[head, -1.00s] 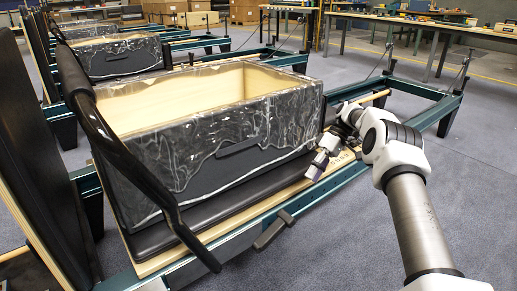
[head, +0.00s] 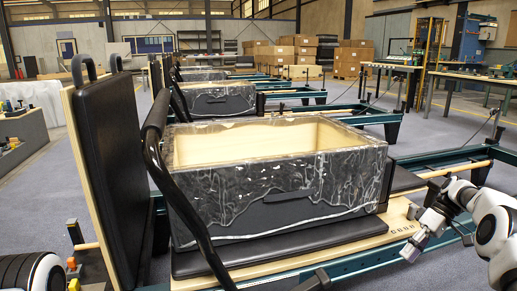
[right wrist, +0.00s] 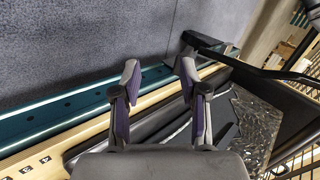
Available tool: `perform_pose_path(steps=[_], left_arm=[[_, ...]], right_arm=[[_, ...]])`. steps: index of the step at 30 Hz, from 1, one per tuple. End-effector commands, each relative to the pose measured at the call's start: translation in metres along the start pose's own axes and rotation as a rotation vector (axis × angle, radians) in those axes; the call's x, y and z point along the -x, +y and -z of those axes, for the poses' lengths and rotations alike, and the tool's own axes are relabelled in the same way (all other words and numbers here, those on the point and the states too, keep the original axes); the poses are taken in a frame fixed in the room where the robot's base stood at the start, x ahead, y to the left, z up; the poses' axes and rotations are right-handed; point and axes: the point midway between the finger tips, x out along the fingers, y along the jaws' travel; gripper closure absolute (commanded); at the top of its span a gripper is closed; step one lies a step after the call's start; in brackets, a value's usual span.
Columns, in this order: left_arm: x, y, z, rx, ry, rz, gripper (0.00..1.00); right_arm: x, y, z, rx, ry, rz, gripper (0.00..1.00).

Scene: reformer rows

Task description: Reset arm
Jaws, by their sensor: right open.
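My right gripper (head: 413,250) is in the head view at the lower right, beside the right end of the nearest reformer's carriage. It also shows in the right wrist view (right wrist: 158,72), its two purple-sided fingers spread apart with nothing between them. The reformer's teal rail (right wrist: 60,115) and pale wood strip lie beyond and below the fingers there. A white and black link of my left arm shows at the bottom left of the head view. My left gripper is not in view.
A box wrapped in clear plastic (head: 290,190) stands on the black carriage pad, left of my right gripper. A black curved bar (head: 175,180) rises in front of it. A black padded board (head: 110,170) stands upright at left. More reformers recede behind. Grey floor is open at right.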

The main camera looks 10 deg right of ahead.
Motion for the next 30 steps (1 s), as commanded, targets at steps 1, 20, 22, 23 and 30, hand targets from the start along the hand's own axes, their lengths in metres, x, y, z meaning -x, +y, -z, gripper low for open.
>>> perform_pose_path(steps=[1,20,22,23,30], left_arm=[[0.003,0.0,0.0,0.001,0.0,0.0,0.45],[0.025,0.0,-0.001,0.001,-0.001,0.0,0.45],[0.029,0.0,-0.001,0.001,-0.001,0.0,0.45],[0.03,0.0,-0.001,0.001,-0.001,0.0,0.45],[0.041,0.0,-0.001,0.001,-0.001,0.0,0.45]], right_arm=[[-0.005,-0.006,0.005,0.006,-0.02,0.003,0.57],[-0.208,-0.067,-0.019,-0.062,-0.438,0.076,0.57],[-0.251,-0.074,-0.042,-0.095,-0.501,0.031,0.57],[-0.269,-0.077,-0.054,-0.111,-0.526,0.007,0.57],[-0.373,-0.103,-0.179,-0.197,-0.646,-0.268,0.57]])
